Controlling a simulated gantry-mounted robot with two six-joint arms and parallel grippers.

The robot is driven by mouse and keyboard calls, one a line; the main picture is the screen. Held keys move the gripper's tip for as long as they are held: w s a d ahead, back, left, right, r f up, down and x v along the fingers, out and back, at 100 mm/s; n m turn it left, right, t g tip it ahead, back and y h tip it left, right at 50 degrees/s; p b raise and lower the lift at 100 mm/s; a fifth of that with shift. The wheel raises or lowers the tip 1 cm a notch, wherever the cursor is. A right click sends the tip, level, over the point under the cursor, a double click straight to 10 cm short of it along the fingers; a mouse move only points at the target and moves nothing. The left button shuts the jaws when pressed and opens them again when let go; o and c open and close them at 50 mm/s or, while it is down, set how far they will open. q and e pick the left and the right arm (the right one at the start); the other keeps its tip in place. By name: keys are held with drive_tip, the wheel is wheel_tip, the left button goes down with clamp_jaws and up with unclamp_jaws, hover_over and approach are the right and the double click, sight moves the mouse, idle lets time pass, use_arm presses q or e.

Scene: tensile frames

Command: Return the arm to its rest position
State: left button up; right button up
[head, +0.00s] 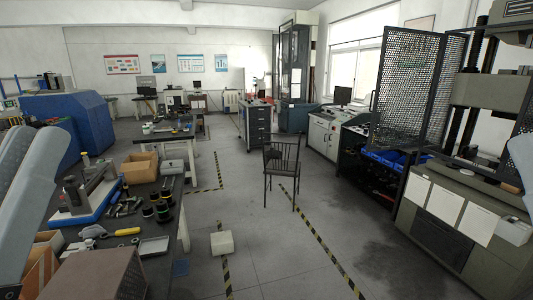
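The pale grey links of my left arm (28,190) run along the left edge of the head view. My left gripper cannot be made out; no fingers show. A small pale part at the right edge (522,160) appears to belong to my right arm. My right gripper is out of the picture. No object is seen held by either arm.
A cluttered workbench (178,215) on the left holds cardboard boxes (140,168), spools and tools. A testing machine (455,215) stands at right. Floor between is mostly clear.

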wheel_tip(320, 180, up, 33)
drive_tip(key=p, duration=2.9)
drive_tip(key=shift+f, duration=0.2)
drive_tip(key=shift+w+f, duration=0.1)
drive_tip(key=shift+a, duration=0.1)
